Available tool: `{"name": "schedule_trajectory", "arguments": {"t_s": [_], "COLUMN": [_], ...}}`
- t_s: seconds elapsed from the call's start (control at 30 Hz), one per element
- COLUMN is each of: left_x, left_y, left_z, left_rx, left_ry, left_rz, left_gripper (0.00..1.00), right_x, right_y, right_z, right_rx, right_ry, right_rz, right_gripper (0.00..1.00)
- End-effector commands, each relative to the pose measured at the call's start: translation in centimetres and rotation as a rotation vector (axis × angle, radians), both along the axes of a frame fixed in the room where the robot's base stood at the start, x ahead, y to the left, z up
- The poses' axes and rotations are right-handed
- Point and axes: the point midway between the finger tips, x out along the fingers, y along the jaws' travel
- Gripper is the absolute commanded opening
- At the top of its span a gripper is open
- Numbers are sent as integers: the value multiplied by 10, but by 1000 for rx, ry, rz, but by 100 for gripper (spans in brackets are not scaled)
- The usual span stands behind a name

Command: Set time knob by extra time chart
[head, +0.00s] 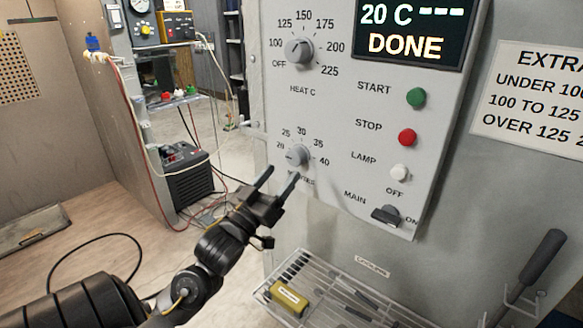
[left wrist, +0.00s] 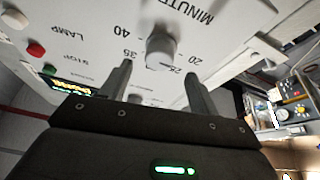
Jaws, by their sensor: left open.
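The time knob (head: 297,155) is a grey dial on the booth's control panel, with 20, 25, 30, 35 and 40 around it. Its exact pointer setting is hard to read. My left gripper (head: 278,176) is open, just below and left of the knob. In the left wrist view the knob (left wrist: 162,46) shows beyond and between the open fingertips (left wrist: 158,75), not gripped. My right gripper is not in view.
The heat knob (head: 299,48) sits above. The display (head: 414,30) reads "20 C ---" and "DONE". Green start (head: 416,97), red stop (head: 407,137), white lamp (head: 399,172) buttons and the main switch (head: 387,215) are to the right. A wire basket (head: 335,300) hangs below.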

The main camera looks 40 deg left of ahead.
Motion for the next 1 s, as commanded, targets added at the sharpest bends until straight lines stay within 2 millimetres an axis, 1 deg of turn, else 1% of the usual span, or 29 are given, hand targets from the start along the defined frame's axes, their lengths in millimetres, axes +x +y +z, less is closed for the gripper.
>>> {"name": "schedule_trajectory", "arguments": {"t_s": [0.03,0.1,0.2,0.3,0.47,0.73,1.0], "left_x": [9,21,34,44,51,52,52], "left_y": [0,1,2,3,3,3,3], "left_z": [7,13,17,20,22,21,21], "left_rx": [1,0,0,0,0,0,0], "left_ry": [-4,-2,-1,-1,1,1,1], "left_rz": [0,0,1,1,1,0,0], "left_gripper": [61,61,61,61,61,61,26], "right_x": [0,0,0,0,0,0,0], "right_y": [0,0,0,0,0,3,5], "right_z": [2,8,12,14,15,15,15], "right_rx": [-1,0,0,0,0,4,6], "right_ry": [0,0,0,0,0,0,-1], "right_rz": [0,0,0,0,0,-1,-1], "right_gripper": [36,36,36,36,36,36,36]}}
